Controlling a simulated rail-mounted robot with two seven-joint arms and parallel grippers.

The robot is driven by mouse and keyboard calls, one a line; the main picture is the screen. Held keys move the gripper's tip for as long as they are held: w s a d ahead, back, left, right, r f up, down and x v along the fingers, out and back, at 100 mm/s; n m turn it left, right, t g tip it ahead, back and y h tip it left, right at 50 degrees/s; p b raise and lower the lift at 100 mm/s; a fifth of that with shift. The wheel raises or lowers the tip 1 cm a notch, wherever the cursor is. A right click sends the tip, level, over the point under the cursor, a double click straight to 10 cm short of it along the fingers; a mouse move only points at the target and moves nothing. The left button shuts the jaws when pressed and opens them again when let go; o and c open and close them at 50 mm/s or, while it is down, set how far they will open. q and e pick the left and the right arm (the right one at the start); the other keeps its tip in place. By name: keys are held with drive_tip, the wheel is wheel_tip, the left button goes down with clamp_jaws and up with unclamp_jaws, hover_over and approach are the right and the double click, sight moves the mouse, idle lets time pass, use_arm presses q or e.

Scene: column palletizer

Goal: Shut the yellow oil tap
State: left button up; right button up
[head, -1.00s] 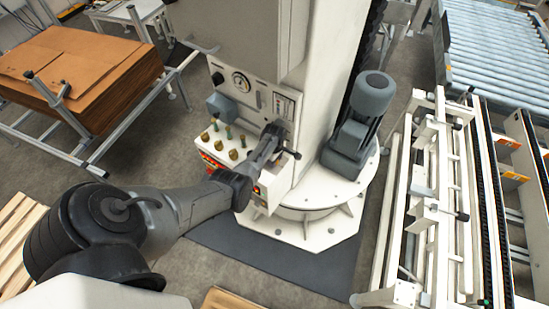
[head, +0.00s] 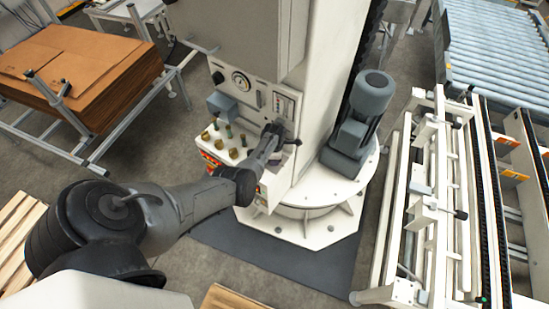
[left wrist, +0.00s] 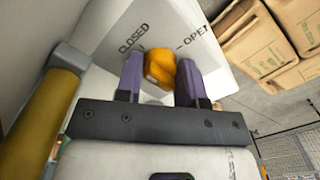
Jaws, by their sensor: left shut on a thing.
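The yellow tap (left wrist: 158,63) shows in the left wrist view, in front of a pale plate (left wrist: 178,28) marked CLOSED on the left and OPEN on the right. Its knob lies between the two purple fingers of my left gripper (left wrist: 160,76), which is shut on it. I cannot tell exactly which mark the tap points to. In the head view my left gripper (head: 274,131) is at the front of the white column's panel, and it hides the tap there. My right gripper is in neither view.
Several brass-coloured fittings (head: 217,140) stand on a ledge left of my gripper. A gauge (head: 240,82) is above them. A grey motor (head: 360,115) stands to the right. A yellow cylinder (left wrist: 42,125) is at the left in the wrist view. Cardboard stacks (head: 75,65) lie farther left.

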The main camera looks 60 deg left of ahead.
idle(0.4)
use_arm(q)
drive_tip(key=o, duration=0.9)
drive_tip(key=shift+r, duration=0.45)
wheel_tip(320, 180, up, 13)
drive_tip(key=p, duration=0.1)
drive_tip(key=shift+p, duration=0.35)
